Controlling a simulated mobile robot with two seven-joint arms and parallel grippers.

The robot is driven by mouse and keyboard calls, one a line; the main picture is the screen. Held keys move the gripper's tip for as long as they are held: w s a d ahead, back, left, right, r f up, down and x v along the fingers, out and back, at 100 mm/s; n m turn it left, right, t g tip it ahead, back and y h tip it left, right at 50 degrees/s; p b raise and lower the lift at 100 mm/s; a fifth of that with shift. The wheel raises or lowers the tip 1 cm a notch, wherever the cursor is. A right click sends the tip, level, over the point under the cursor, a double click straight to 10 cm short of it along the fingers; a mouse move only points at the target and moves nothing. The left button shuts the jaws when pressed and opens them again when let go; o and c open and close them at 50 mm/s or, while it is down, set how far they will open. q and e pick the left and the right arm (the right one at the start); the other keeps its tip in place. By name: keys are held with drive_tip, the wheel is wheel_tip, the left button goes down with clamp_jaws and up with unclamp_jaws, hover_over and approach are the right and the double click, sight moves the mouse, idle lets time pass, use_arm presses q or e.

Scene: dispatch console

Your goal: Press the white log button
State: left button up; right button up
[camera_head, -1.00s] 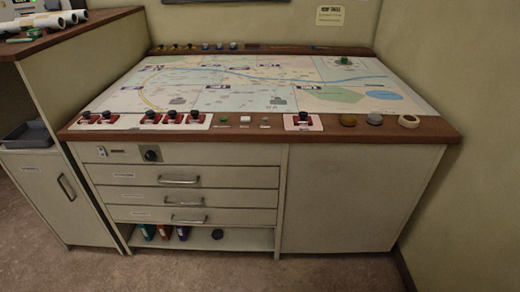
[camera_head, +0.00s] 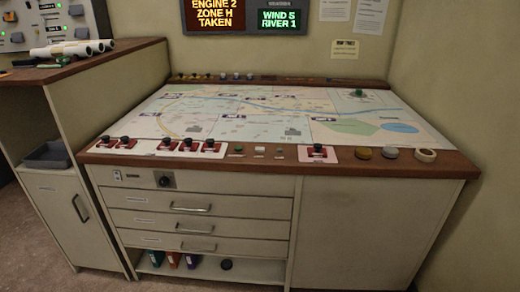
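The white button (camera_head: 260,150) is a small pale square on the brown front edge of the map console (camera_head: 440,166). A green button (camera_head: 239,149) sits just left of it and a small grey knob or switch (camera_head: 280,151) just right of it. Any lettering by the buttons is too small to read. Neither of my grippers is in view.
Red-based black levers (camera_head: 188,145) stand left of the buttons, and another red lever (camera_head: 318,152) stands to the right. Round knobs (camera_head: 391,153) lie farther right. A side cabinet (camera_head: 110,90) with rolled papers flanks the left.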

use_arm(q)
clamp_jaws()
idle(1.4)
